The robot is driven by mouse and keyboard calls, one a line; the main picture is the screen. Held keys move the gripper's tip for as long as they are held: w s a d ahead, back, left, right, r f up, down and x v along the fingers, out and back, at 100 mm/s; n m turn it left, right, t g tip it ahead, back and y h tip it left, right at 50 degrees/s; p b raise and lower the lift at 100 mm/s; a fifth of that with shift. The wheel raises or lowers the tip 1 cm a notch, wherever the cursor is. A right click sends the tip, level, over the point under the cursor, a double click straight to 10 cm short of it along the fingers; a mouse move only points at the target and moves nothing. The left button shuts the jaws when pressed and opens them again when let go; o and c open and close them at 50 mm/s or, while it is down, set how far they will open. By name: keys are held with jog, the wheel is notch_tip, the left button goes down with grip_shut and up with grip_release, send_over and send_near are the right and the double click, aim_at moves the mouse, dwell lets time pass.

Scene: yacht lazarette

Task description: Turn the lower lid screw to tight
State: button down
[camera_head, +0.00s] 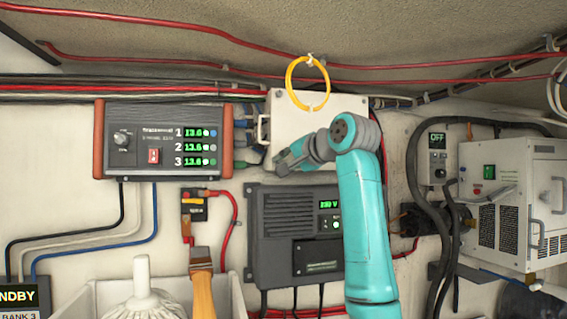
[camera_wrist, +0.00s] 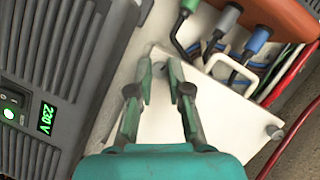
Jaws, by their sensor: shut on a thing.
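The white lid (camera_head: 310,112) is a pale plate on the wall in the head view. It also shows in the wrist view (camera_wrist: 225,115), with a bare screw at its far corner (camera_wrist: 275,132). My gripper (camera_head: 281,168) is at the lid's lower left corner. In the wrist view my gripper (camera_wrist: 161,72) has its two green-grey fingers closed in at that corner, shut on the lower lid screw. The screw is mostly hidden between the fingertips, so I cannot see how far it is turned.
A white handle (camera_wrist: 235,70) stands out from the lid's edge. The grey 230 V unit (camera_head: 290,215) sits just below the lid. The orange-ended control box (camera_head: 164,140) and its cable plugs are close on the left.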

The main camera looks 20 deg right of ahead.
jog(key=m+t, duration=0.1)
jog(key=m, duration=0.4)
jog(key=m+t, duration=0.2)
jog(key=m, duration=0.2)
jog(key=f+m+t, duration=0.1)
jog(key=m+t, duration=0.1)
jog(key=m, duration=0.3)
jog(key=shift+m+y, duration=0.3)
jog(key=shift+y, duration=0.1)
jog(key=shift+m+t, duration=0.3)
jog(key=c, duration=1.1)
grip_release()
